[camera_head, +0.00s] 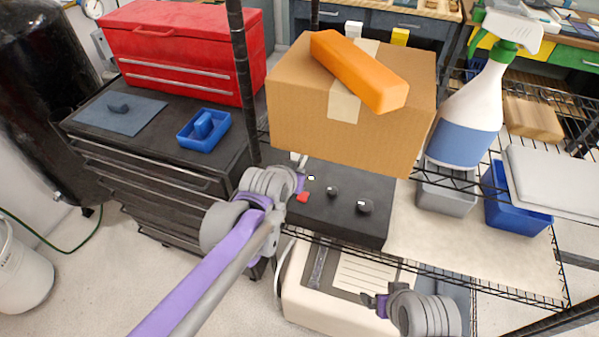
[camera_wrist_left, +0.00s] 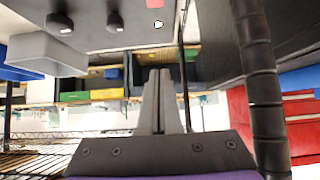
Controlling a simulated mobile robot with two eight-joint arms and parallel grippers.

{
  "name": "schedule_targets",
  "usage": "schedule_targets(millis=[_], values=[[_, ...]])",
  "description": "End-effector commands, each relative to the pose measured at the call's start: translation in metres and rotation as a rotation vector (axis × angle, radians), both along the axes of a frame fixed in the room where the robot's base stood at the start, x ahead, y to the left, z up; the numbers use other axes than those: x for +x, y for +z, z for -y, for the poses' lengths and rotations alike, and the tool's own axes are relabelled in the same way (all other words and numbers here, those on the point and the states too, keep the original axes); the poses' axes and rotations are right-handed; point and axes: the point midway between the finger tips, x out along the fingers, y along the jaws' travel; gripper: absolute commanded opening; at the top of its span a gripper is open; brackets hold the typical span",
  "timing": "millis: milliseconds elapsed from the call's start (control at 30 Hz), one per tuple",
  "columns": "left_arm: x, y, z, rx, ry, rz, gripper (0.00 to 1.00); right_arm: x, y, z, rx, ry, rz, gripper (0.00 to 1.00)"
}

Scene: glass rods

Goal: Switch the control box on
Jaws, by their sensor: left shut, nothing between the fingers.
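The control box (camera_head: 347,222) is a dark box on the wire shelf, below the cardboard box. Its top carries two knobs (camera_head: 364,206), a small pale light (camera_head: 311,178) and a red switch (camera_head: 302,196) near its left end. In the left wrist view the box's dark face (camera_wrist_left: 88,38) fills the upper left, with the red switch (camera_wrist_left: 156,3) cut off at the top edge. My left gripper (camera_head: 300,160) is shut and empty, at the box's left end close to the switch; contact cannot be told. My right gripper (camera_head: 371,301) is low at the front, apart from the box.
A cardboard box (camera_head: 290,105) with an orange block (camera_head: 362,72) on it stands behind the control box. A spray bottle (camera_head: 470,115) and blue bin (camera_head: 515,205) are to the right. A black shelf post (camera_head: 241,75) rises close to my left gripper.

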Motion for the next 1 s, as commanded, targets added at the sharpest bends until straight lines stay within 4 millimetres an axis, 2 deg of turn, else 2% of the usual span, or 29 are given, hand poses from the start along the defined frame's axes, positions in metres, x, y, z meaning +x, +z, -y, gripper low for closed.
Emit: schedule_targets(millis=[433, 567, 667, 800, 900, 1000], values=[[0.000, 0.000, 0.000, 0.000, 0.001, -0.001, 0.00, 0.000, 0.000, 0.000, 0.000, 0.000, 0.000, 0.92], [-0.015, 0.004, -0.017, 0.007, 0.023, -0.025, 0.00, 0.001, 0.006, 0.000, 0.000, 0.000, 0.002, 0.92], [-0.048, 0.010, -0.047, 0.023, 0.066, -0.078, 0.00, 0.003, 0.019, 0.000, 0.000, 0.000, 0.006, 0.92], [-0.117, 0.011, -0.098, 0.044, 0.150, -0.187, 0.00, 0.007, 0.041, 0.000, 0.000, 0.000, 0.015, 0.92], [-0.165, 0.005, -0.126, 0.055, 0.209, -0.263, 0.00, 0.010, 0.056, 0.000, 0.000, 0.000, 0.021, 0.92], [-0.205, -0.002, -0.145, 0.061, 0.256, -0.325, 0.00, 0.013, 0.067, 0.000, 0.000, 0.000, 0.027, 0.92]])
